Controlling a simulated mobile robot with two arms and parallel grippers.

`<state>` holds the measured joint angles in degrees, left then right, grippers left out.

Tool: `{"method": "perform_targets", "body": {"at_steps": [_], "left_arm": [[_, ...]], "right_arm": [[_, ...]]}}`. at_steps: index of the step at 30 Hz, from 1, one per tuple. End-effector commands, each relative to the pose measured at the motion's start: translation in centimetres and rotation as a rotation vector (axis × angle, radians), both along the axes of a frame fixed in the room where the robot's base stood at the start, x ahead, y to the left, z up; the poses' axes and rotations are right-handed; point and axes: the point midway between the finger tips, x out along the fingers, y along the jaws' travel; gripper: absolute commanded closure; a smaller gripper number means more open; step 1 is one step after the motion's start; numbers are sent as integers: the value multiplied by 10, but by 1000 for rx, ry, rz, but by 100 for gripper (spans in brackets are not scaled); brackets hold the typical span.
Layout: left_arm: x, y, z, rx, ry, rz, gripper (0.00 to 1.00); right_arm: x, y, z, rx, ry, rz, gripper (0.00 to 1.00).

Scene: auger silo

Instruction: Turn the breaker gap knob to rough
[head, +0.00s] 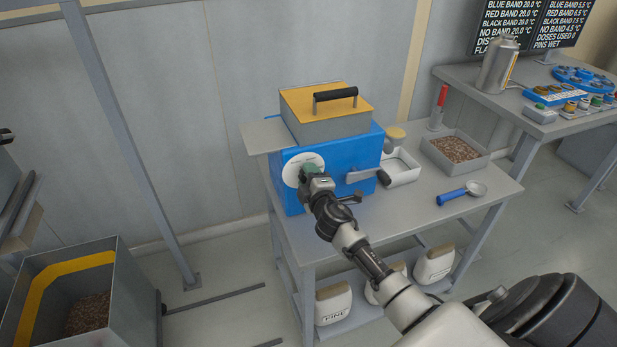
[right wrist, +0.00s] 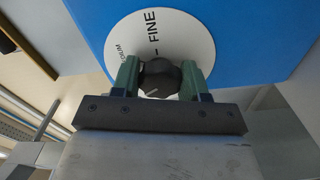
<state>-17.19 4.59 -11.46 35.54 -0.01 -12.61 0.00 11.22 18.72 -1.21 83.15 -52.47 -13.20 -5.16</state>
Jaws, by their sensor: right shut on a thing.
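The breaker is a blue box (head: 345,163) on the grey table, with a grey and yellow top. A round white dial plate (head: 291,168) is on its front. In the right wrist view the dial plate (right wrist: 140,45) shows the word FINE with a tick, and part of another word at its left. In the head view my right gripper (head: 309,172) covers the knob. My left gripper is not seen.
A crank handle (head: 365,174) sticks out of the breaker's front, close to my right wrist. A white tray (head: 402,168), a grain tray (head: 455,150) and a blue-handled scoop (head: 462,192) lie to the right. A grain bin (head: 75,290) stands at lower left.

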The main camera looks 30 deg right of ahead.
Motion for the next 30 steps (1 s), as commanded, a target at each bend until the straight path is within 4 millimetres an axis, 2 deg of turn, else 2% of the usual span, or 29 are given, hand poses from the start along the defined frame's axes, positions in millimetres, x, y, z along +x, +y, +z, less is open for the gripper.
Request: {"method": "perform_targets", "body": {"at_steps": [7, 8, 12, 23, 26, 30], "left_arm": [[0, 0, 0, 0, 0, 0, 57], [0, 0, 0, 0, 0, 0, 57], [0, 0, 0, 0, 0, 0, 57], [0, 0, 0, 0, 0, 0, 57], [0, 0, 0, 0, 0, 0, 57], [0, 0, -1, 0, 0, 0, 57]], "right_arm": [[0, 0, -1, -4, 4, 1, 80], [0, 0, -1, -4, 4, 1, 52], [0, 0, -1, -2, 3, 0, 31], [-6, 2, -1, -2, 1, 1, 31], [-19, 4, -2, -2, 3, 2, 31], [-46, 11, -2, -1, 3, 2, 31]]}}
